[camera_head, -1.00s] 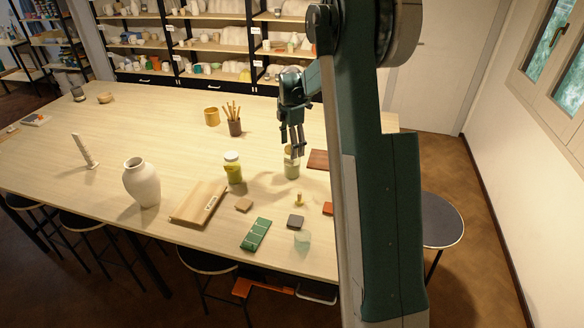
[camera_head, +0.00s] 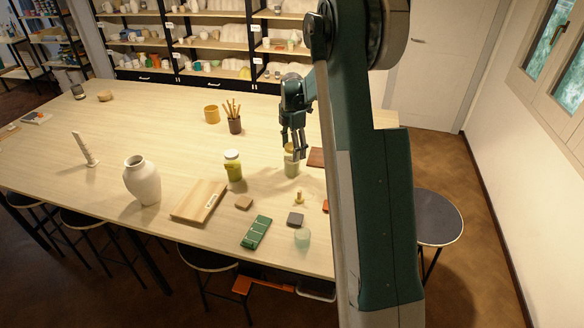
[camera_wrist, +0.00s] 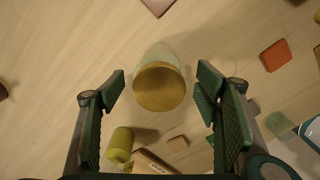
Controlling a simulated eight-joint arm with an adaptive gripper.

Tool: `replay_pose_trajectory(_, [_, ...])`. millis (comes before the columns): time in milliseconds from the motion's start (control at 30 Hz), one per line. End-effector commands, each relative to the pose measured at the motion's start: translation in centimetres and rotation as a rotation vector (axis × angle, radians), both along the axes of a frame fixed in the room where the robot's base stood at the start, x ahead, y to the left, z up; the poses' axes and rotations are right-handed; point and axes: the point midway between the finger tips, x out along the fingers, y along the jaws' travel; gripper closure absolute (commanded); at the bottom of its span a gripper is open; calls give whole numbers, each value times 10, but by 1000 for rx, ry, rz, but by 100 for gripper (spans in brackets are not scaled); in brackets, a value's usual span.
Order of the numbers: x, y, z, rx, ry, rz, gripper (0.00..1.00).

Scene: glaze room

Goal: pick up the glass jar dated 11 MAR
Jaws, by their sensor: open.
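A glass jar with a gold-brown lid and pale green contents (camera_head: 291,168) stands upright on the table, just under my gripper (camera_head: 299,154). In the wrist view its round lid (camera_wrist: 159,88) lies between the two fingers of my gripper (camera_wrist: 161,82), with a gap on each side. The gripper is open and empty. A second jar with a white lid and yellow-green contents (camera_head: 233,166) stands to the left; it also shows in the wrist view (camera_wrist: 120,144). No date is readable on either jar, so I cannot tell which is 11 MAR.
Small tiles lie near the front.

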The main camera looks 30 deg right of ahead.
Motion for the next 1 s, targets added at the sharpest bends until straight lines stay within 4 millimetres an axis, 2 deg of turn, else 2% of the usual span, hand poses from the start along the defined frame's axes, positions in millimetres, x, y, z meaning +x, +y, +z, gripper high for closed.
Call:
replay_pose_trajectory(467, [1,0,-6,0,0,0,37])
replay_pose_trajectory(800, [1,-1,-40,0,0,0,37])
replay_pose_trajectory(1000, [1,-1,-53,0,0,0,37])
